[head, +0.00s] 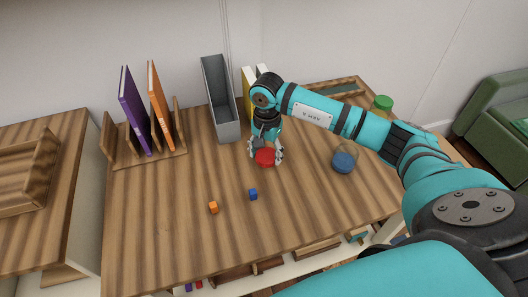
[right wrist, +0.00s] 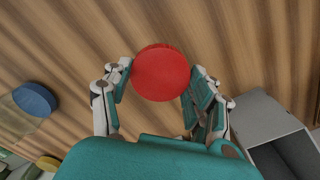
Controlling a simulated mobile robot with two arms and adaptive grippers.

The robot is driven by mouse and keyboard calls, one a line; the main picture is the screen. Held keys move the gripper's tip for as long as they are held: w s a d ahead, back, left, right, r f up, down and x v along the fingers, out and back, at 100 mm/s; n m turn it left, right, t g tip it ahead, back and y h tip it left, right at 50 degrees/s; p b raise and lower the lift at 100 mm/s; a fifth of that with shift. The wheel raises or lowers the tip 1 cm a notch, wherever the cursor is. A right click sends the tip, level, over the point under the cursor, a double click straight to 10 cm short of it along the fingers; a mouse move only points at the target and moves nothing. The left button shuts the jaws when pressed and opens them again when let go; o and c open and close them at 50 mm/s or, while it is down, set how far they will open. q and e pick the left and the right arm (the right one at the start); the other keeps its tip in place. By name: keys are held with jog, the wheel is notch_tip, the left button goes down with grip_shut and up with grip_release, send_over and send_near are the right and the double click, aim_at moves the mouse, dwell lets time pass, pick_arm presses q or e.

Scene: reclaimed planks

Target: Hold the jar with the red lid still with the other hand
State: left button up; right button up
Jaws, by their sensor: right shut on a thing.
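The jar's body is mostly hidden below the lid and fingers. My left gripper is in neither view.
A blue-lidded jar (head: 344,161) stands to the right, under my right arm. A grey file holder (head: 221,110) and a book rack (head: 150,155) stand behind. An orange cube (head: 213,207) and a blue cube (head: 253,194) lie in front. The table's front left is clear.

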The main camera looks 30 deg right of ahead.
aim_at(264, 150)
jog(key=shift+w+d, duration=0.1)
jog(key=shift+w, duration=0.85)
notch_tip(264, 150, down, 3)
jog(key=shift+f+p, duration=0.2)
jog(key=shift+p, duration=0.3)
jog(key=shift+f, duration=0.3)
jog(key=o, duration=1.3)
jog(key=shift+r, duration=0.1)
jog(key=shift+r, duration=0.2)
jog(key=shift+w+r, duration=0.1)
jog(key=shift+r, duration=0.3)
notch_tip(264, 150, up, 11)
jog(key=shift+b, duration=0.95)
